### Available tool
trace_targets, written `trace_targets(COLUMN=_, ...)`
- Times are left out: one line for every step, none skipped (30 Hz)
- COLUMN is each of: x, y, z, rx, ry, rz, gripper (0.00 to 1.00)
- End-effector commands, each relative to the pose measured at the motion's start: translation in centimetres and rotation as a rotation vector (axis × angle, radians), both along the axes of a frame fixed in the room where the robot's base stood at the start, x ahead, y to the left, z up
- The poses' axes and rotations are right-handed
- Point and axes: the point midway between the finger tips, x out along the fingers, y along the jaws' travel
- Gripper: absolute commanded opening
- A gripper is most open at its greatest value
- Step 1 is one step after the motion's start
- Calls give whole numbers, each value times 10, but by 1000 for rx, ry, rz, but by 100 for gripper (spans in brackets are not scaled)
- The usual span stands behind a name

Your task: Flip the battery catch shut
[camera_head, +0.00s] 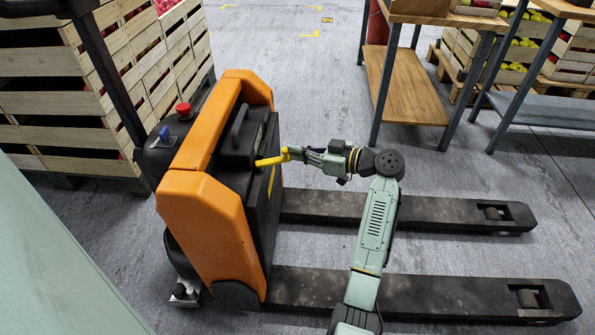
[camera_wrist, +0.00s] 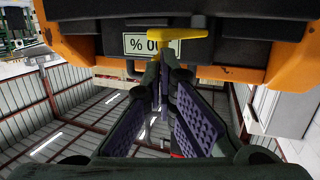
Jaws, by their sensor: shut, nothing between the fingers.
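The yellow battery catch (camera_head: 271,160) sits on the black battery (camera_head: 240,148) of the orange pallet truck (camera_head: 190,185). In the head view it sticks out to the right from the battery's face, tilted slightly up. My gripper (camera_head: 299,153) is at its outer end, its fingers shut and empty. In the wrist view the catch (camera_wrist: 180,34) lies across the top, with a short yellow part by my fingertips (camera_wrist: 164,62). The fingertips overlap it there; I cannot tell whether they touch. The fingers hide part of the catch.
A plate (camera_wrist: 137,44) marked "% 00" is behind the catch. The truck's two dark forks (camera_head: 400,208) extend right, below my arm. Apple crates (camera_head: 90,85) are stacked at the left. A wooden-shelved table (camera_head: 412,92) stands at the back right. Grey floor between is clear.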

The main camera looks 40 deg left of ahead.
Motion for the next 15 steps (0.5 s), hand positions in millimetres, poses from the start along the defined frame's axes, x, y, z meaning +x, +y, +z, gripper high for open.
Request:
trace_targets(x=3, y=4, z=-7, rx=1, ry=-3, rz=-2, gripper=0)
trace_targets(x=5, y=6, z=-7, rx=1, ry=-3, rz=-5, gripper=0)
trace_targets(x=8, y=9, z=-7, rx=0, ry=-2, rz=-5, gripper=0)
trace_targets(x=10, y=11, z=-6, rx=0, ry=-2, rz=-6, gripper=0)
trace_targets(x=12, y=13, z=-6, rx=0, ry=-2, rz=-6, gripper=0)
trace_targets(x=14, y=16, z=-5, rx=0, ry=-2, rz=-6, gripper=0)
trace_targets(x=16, y=19, z=-5, rx=0, ry=-1, rz=-6, gripper=0)
trace_targets(x=17, y=21, z=-6, rx=-1, ry=0, rz=-6, gripper=0)
trace_targets(x=19, y=25, z=-5, rx=-1, ry=-1, rz=-6, gripper=0)
trace_targets(x=21, y=27, z=-5, rx=-1, ry=-1, rz=-7, gripper=0)
trace_targets(x=22, y=30, z=-5, rx=0, ry=-1, rz=-7, gripper=0)
trace_targets(x=24, y=33, z=-4, rx=0, ry=-1, rz=-8, gripper=0)
trace_targets(x=26, y=36, z=-4, rx=0, ry=-1, rz=-8, gripper=0)
trace_targets(x=27, y=39, z=-4, rx=0, ry=-1, rz=-8, gripper=0)
trace_targets(x=28, y=42, z=-4, rx=-1, ry=-1, rz=-8, gripper=0)
